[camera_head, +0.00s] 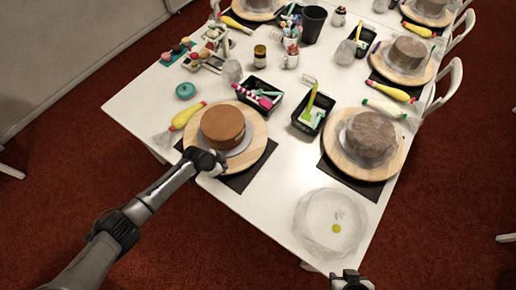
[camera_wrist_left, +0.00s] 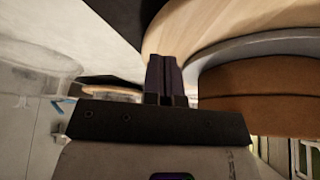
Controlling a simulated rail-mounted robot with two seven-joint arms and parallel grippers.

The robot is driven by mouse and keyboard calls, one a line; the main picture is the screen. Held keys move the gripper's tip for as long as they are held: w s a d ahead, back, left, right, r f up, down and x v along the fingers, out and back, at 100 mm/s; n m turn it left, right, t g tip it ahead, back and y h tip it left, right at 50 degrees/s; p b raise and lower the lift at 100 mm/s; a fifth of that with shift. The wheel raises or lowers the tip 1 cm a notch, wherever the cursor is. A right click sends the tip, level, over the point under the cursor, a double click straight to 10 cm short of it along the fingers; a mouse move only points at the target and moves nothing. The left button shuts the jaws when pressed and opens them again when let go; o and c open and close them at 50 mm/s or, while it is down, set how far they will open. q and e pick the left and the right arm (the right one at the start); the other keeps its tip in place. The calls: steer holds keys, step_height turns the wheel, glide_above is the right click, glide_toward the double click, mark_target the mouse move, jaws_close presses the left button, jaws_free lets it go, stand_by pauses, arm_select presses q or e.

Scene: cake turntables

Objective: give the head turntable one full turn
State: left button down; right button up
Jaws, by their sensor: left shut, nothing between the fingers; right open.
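A round wooden turntable (camera_head: 256,142) carries a smooth brown cake (camera_head: 222,126) on a grey disc, on a dark mat (camera_head: 240,181) at the near left of the table. My left gripper (camera_head: 217,168) is at its near-left edge, shut and empty. In the left wrist view the shut fingers (camera_wrist_left: 163,75) overlap the wooden turntable (camera_wrist_left: 200,22), with the brown cake (camera_wrist_left: 265,90) on the right; I cannot tell if they touch the wood. My right gripper (camera_head: 350,279) is open at the bottom edge, away from the turntables.
A second turntable (camera_head: 339,157) with a grey-brown cake (camera_head: 370,134) stands to the right. Black tool trays (camera_head: 262,85) and a yellow piping bag (camera_head: 187,116) are near the first turntable. A clear round plate (camera_head: 312,237) lies at the near right. More turntables and chairs are farther back.

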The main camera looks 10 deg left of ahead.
arm_select(q)
steer(key=shift+s+a, duration=0.45)
steer(key=shift+a, duration=0.25)
steer(key=shift+a+f, duration=0.1)
steer(key=shift+a, duration=0.25)
steer(key=a+b, duration=0.1)
steer(key=a, duration=0.2)
steer(key=w+a+b, duration=0.1)
steer(key=a+b, duration=0.1)
steer(key=a, duration=0.1)
steer(key=w+a+b, duration=0.1)
steer(key=a, duration=0.2)
steer(key=shift+b, duration=0.4)
steer(key=shift+w+a, duration=0.1)
steer(key=shift+a, duration=0.15)
